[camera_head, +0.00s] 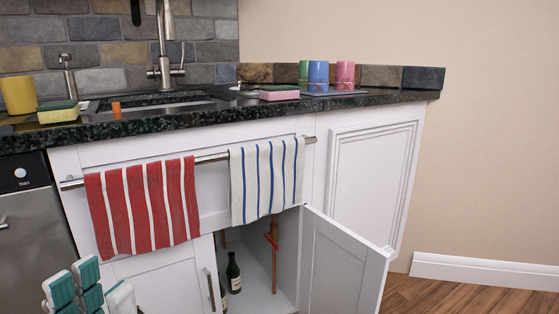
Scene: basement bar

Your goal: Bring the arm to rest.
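My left gripper (76,284) shows at the bottom left corner, with teal pads and white parts. It is in front of the lower cabinet and the dishwasher edge, below the red striped towel. Nothing can be seen held in it, but its pads overlap in this view and I cannot tell how far apart the fingers are. The rest of the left arm is cut off by the frame. My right gripper is not in view.
An open cabinet door (343,265) sticks out at lower right, with a dark bottle (233,274) inside. A red striped towel (143,207) and a blue striped towel (267,181) hang on the rail. Cups (318,74) and a sponge (58,113) stand on the dark counter (200,116).

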